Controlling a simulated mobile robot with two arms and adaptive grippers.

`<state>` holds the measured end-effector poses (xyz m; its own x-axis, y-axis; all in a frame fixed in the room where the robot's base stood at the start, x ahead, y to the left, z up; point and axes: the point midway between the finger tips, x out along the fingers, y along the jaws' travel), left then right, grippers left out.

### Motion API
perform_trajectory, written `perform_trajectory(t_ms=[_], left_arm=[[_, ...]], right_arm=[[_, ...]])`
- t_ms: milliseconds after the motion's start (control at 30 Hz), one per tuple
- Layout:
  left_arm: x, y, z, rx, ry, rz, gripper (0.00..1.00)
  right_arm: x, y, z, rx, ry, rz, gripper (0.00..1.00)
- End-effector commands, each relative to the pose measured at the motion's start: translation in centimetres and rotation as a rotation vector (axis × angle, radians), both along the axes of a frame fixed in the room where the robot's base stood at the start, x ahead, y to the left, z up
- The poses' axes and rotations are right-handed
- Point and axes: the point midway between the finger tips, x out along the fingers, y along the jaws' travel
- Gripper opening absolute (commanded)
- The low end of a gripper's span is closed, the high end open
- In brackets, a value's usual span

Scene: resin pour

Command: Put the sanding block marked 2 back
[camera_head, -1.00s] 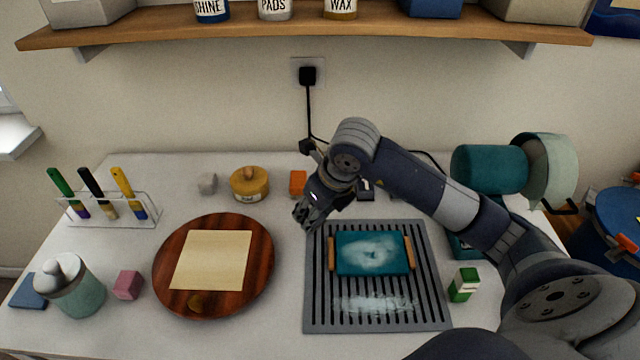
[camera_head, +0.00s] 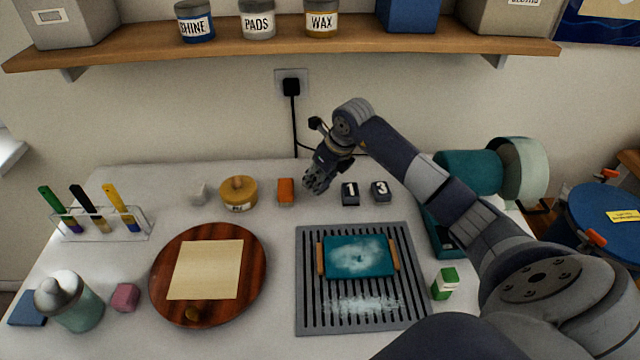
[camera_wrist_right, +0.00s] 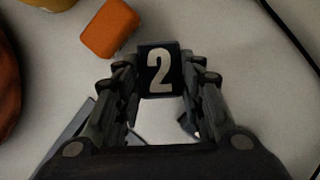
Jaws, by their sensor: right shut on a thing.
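The sanding block marked 2 (camera_wrist_right: 160,70) is dark with a white numeral and sits between the fingertips of my right gripper (camera_wrist_right: 160,85) in the wrist view. My right gripper (camera_head: 316,182) is shut on it, just right of the orange block (camera_head: 286,190) in the head view, where its fingers hide the block. The dark blocks marked 1 (camera_head: 350,193) and 3 (camera_head: 381,192) stand side by side to the gripper's right. Whether block 2 touches the table is hard to tell. My left gripper is out of view.
A grey slatted rack (camera_head: 310,312) with a teal piece (camera_head: 358,257) lies in front. A round wooden board (camera_head: 255,275) with a tan sheet (camera_head: 206,269) is to its left. A yellow tin (camera_head: 238,193) stands left of the orange block. A black cord hangs behind.

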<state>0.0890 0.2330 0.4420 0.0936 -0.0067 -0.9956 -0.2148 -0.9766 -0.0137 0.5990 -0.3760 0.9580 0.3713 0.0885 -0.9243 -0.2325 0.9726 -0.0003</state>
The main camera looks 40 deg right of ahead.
Motion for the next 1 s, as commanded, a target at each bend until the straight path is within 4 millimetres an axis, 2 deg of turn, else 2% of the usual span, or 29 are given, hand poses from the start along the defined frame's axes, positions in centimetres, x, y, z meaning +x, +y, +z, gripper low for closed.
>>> perform_trajectory(t_ms=[33,200,300,667,700,767,1000], left_arm=[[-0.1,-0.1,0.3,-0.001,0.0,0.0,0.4],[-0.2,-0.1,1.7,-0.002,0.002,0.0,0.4],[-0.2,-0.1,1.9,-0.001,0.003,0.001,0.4],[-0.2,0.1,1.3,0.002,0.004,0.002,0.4],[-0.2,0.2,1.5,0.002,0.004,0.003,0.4],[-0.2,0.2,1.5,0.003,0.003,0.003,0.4],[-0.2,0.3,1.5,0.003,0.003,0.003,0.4]], right_arm=[[0.4,-0.4,0.1,0.001,-0.001,-0.003,0.14],[0.3,-0.2,-2.5,0.004,0.003,-0.001,0.14],[0.3,-0.3,-3.3,0.001,0.0,-0.001,0.14],[0.3,-0.4,-3.9,-0.001,-0.001,0.0,0.14],[0.3,-0.4,-3.8,-0.001,-0.001,0.0,0.43],[0.3,-0.4,-3.8,0.001,-0.001,-0.001,0.56],[0.3,-0.4,-3.8,0.0,0.0,-0.001,0.56]])
